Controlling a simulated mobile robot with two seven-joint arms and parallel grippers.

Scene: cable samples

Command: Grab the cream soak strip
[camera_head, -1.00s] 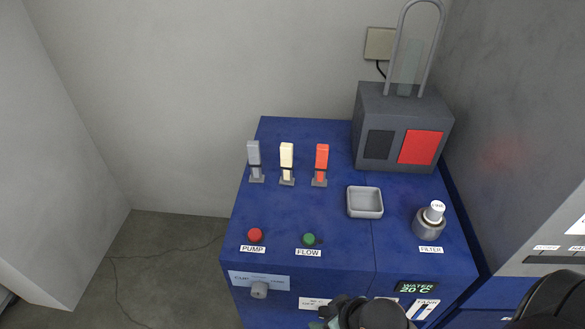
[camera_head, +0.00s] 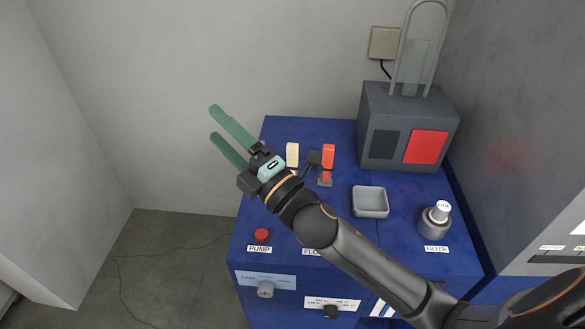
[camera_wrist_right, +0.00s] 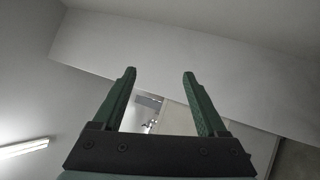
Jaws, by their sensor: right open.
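The cream soak strip (camera_head: 292,154) stands upright on the blue bench top, its lower part hidden behind my right gripper's wrist. My right gripper (camera_head: 213,122) is open and empty. Its green fingers point up and left, past the bench's left edge in the picture. In the right wrist view the open fingers (camera_wrist_right: 160,76) have nothing between them, only wall and a bright opening beyond. An orange-red strip (camera_head: 328,160) stands in its holder to the right of the cream one. The grey strip is hidden behind my right gripper. My left gripper is not in view.
A grey box with a red panel (camera_head: 425,147) and a tall loop stands at the back right. A square grey tray (camera_head: 370,203) and a filter canister (camera_head: 435,221) sit on the right. A red PUMP button (camera_head: 261,235) is at the front left.

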